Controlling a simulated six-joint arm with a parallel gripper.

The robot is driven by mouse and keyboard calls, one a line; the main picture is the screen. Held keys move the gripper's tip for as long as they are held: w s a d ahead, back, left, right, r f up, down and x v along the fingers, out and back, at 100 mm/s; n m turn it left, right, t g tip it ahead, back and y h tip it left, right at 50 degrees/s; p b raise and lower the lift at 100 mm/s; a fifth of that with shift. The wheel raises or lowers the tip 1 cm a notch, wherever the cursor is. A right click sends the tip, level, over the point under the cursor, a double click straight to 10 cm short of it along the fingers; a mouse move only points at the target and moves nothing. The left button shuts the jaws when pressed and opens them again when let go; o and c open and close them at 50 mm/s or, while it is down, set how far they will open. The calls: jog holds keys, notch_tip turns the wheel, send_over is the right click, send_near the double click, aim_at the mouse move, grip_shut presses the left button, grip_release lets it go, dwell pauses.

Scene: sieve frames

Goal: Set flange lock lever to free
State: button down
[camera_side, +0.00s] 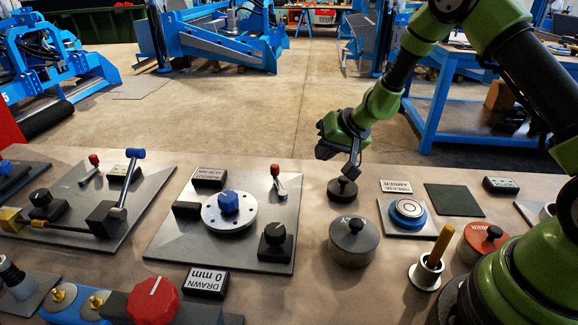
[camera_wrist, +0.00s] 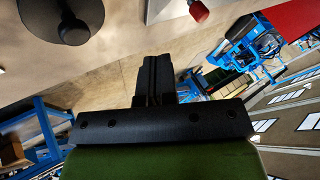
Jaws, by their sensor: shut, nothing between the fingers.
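A small lever with a red tip (camera_side: 275,170) stands at the back right of a grey plate (camera_side: 180,235). It looks roughly upright, tipped slightly left. No lever marking is readable. My gripper (camera_side: 350,174) is shut and empty, to the right of this plate, above or just behind a dark knobbed disc (camera_side: 342,194); I cannot tell if they touch. The wrist view shows its closed fingers (camera_wrist: 156,62); a red tip (camera_wrist: 198,11) shows at the top edge, probably this lever's.
A black knob (camera_side: 276,240) is at the plate's front right. A grey knobbed canister (camera_side: 353,246) and a blue ring (camera_side: 407,212) stand to the right. On the left, another plate has a second red-tipped lever (camera_side: 93,159) and a tall blue-handled lever (camera_side: 134,154).

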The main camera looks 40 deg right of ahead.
aim_at(275, 167)
jog(key=x, duration=0.7)
jog(key=shift+f, duration=0.15)
jog(key=shift+w+a, duration=0.8)
jog(key=shift+a, duration=0.3)
jog(key=shift+w+a, duration=0.45)
jog(key=shift+a, duration=0.15)
jog(key=shift+w+a+n+y, duration=0.15)
jog(key=shift+w+n+y, duration=0.1)
jog(key=shift+n+y, duration=0.25)
jog(key=shift+w+a+n+g+y, duration=0.15)
jog(key=shift+n+g+y, duration=0.1)
jog(key=shift+n, duration=0.3)
jog(key=shift+w+a+n+g+y, duration=0.15)
jog(key=shift+a+n+g+y, duration=0.1)
jog(key=shift+n, duration=0.3)
jog(key=n, duration=0.1)
jog(key=a+n+g+y, duration=0.1)
jog(key=n, duration=0.1)
jog(key=shift+w+a, duration=0.2)
jog(key=shift+w, duration=0.2)
jog(key=shift+w+a, duration=0.15)
jog(key=shift+a, duration=1.3)
jog(key=shift+d, duration=0.15)
